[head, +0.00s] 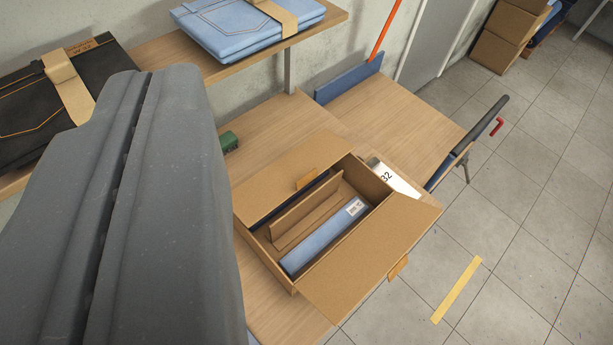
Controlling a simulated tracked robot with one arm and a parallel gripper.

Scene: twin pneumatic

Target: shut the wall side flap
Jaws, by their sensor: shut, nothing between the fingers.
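An open cardboard box (272,262) sits on the wooden table. Its wall side flap (285,180) is the brown panel along the upper left of the opening, towards the wall. An orange tab (305,179) is on its edge facing the opening; I cannot tell its exact tilt. The opposite flap (372,250) is spread outward at the lower right, with its own orange tab (398,267). Inside lie a pale blue packet (318,242) with a label, a cardboard divider (305,210) and something dark, partly hidden. My gripper's fingers do not show; my grey arm fills the left.
A white card marked 32 (397,178) stands behind the box. A small green object (229,141) is on the table. A shelf (325,22) above holds folded blue jeans (235,32). Dark folded jeans (25,108) lie at left.

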